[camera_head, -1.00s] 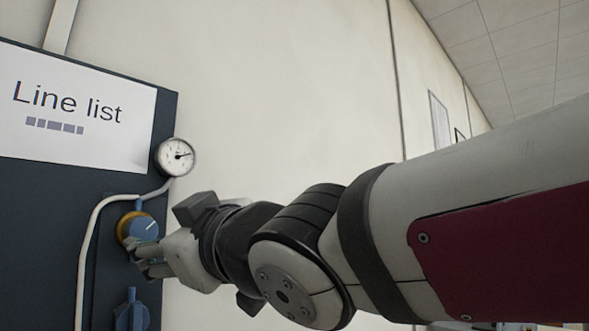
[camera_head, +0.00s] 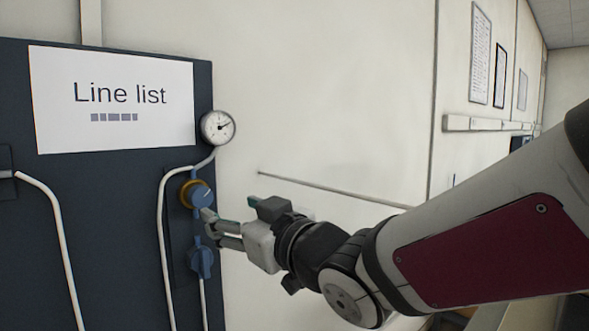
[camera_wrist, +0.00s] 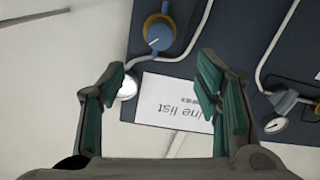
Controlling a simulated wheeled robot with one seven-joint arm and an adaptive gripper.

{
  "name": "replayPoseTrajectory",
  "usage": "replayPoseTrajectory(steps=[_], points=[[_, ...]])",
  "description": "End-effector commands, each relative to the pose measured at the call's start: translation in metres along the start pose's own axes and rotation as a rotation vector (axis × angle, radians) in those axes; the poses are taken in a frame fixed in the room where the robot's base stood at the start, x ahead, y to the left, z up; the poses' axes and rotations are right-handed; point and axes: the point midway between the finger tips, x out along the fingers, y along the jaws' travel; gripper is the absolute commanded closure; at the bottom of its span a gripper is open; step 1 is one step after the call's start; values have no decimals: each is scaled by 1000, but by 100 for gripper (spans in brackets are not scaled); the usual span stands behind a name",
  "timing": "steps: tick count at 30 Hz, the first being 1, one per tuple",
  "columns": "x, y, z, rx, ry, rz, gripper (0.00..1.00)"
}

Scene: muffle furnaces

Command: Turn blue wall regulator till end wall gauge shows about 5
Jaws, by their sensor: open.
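The blue regulator knob (camera_head: 202,195) with its brass ring is on the dark wall panel, a light line on its face. It also shows at the top of the wrist view (camera_wrist: 160,36). The round white end wall gauge (camera_head: 217,127) is above it at the panel's right edge; its needle points right and slightly up, its numbers too small to read. In the wrist view the gauge (camera_wrist: 128,88) is partly behind a finger. My gripper (camera_head: 229,209) is open and empty, just right of and below the knob, apart from it. The knob lies beyond the fingertips (camera_wrist: 162,70).
A blue valve handle (camera_head: 202,262) sits below the regulator. White pipes (camera_head: 163,225) run along the panel. A "Line list" sheet (camera_head: 112,100) hangs there. A second gauge (camera_wrist: 275,125) shows in the wrist view. The pale wall (camera_head: 330,90) right of the panel is open.

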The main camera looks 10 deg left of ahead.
Motion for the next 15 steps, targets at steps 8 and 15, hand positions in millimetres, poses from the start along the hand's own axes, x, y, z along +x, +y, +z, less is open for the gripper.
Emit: replayPoseTrajectory(steps=[8, 15], points=[[-1, -2, -1, 27, 0, 6, 42], [33, -1, 0, 26, -1, 6, 42]])
